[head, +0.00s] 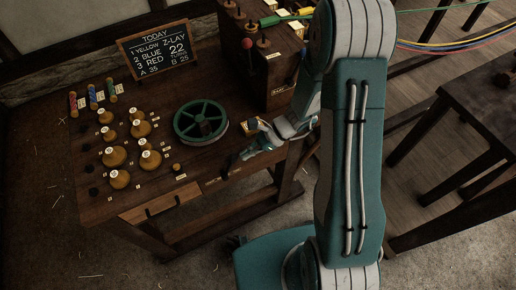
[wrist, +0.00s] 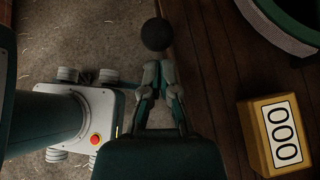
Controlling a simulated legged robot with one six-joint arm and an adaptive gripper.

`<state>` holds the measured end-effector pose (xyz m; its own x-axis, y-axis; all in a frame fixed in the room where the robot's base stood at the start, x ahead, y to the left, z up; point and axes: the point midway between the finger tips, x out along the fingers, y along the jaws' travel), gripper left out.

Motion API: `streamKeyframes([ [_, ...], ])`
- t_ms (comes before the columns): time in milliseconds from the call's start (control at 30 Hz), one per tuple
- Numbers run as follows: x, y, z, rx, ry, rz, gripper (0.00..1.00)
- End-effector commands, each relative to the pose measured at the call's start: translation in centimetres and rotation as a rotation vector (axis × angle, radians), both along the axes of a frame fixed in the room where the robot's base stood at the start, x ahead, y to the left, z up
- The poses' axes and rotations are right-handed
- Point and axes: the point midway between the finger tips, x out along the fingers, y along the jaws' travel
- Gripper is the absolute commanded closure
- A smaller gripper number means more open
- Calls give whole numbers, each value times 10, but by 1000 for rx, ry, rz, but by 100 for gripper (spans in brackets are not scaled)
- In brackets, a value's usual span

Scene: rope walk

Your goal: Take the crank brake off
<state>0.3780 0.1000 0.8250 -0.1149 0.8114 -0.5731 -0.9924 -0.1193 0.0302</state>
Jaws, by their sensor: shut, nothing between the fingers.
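A green spoked crank wheel (head: 201,122) lies flat on the bench top (head: 165,188). Its green rim (wrist: 280,25) shows at the top right of the wrist view. In the wrist view a dark round knob (wrist: 156,34) sits at the bench's front edge, just beyond my fingertips. I cannot tell for sure whether it is the crank brake's handle. My gripper (wrist: 159,68) is shut and empty, with a small gap to the knob. In the head view my gripper (head: 246,155) is low over the front edge, right of the wheel.
A yellow counter reading 000 (wrist: 276,134) stands right of my gripper in the wrist view. Several bobbins (head: 114,157) fill the bench's left side. A wooden box (head: 272,72) with a red-knobbed lever (head: 247,43) stands behind. Floor in front is clear.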

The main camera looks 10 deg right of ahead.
Motion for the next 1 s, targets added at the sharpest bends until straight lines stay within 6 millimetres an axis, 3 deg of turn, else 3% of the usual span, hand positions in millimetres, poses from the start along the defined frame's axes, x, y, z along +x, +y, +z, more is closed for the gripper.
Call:
streamKeyframes([
  [1000, -1, 14, 10, -112, -36, 2, 100],
])
